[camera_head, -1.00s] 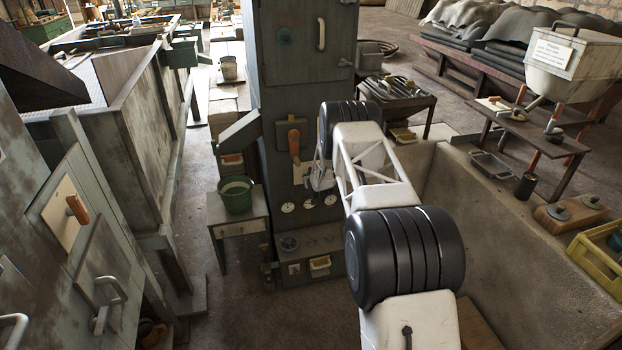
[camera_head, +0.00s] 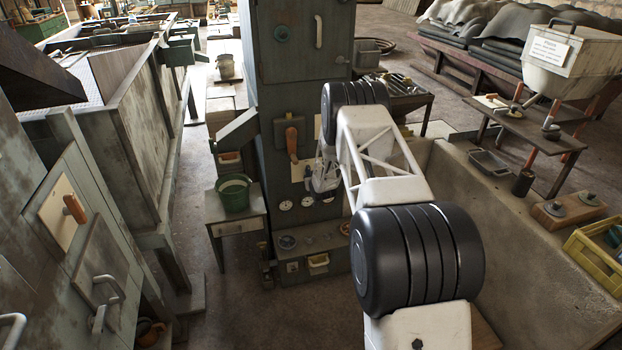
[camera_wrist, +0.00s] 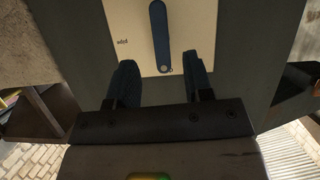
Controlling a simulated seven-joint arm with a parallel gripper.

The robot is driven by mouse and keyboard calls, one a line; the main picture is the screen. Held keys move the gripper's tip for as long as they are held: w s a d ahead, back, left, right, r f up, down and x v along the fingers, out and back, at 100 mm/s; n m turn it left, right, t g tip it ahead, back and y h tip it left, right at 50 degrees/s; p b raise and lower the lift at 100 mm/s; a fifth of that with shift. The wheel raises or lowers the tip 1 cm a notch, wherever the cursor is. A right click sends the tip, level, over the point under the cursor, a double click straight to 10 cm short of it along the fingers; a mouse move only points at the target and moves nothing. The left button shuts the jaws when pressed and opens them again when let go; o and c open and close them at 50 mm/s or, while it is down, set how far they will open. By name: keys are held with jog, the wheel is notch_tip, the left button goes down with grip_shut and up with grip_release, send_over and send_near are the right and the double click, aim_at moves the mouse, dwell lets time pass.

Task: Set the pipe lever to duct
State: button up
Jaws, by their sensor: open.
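In the wrist view a dark blue lever (camera_wrist: 159,35) lies on a cream plate (camera_wrist: 200,25). A small label beside it appears upside down and seems to read "pipe". My gripper (camera_wrist: 160,72) is open, one dark finger on each side of that end, and I see no contact. In the head view my gripper (camera_head: 325,176) is in front of the grey cabinet (camera_head: 263,120), and my arm hides most of the plate.
An orange-handled lever (camera_head: 291,143) is on the cabinet just left of my gripper. Round gauges (camera_head: 285,205) sit below it. A green bucket (camera_head: 234,192) stands on a small table to the left. A large trough (camera_head: 520,235) lies to the right.

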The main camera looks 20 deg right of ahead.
jog(key=shift+s+r, duration=0.2)
jog(key=shift+s, duration=0.15)
jog(key=shift+r, duration=0.1)
jog(key=s+a+r+g, duration=0.1)
jog(key=s+a+r, duration=0.1)
jog(key=s+r, duration=0.65)
jog(key=s+a+r+g, duration=0.2)
jog(key=s+r, duration=0.2)
jog(key=r, duration=1)
jog(key=s+a+r+g, duration=0.1)
jog(key=s+a+r, duration=0.1)
jog(key=s+r, duration=0.7)
jog(key=s+a+r+g, duration=0.1)
jog(key=s+a+r, duration=0.1)
jog(key=s+r, duration=0.5)
jog(key=s+a+r+g, duration=0.2)
jog(key=s+r, duration=0.2)
jog(key=s, duration=0.8)
jog(key=s+a+r+g, duration=0.1)
jog(key=s+a+r, duration=0.1)
jog(key=s+r, duration=0.5)
jog(key=s+a+f+g, duration=0.1)
jog(key=s, duration=1.4)
jog(key=s+a+f+g, duration=0.1)
jog(key=s+g, duration=0.1)
jog(key=s, duration=1.3)
jog(key=shift+a+m, duration=0.25)
jog(key=shift+m, duration=0.05)
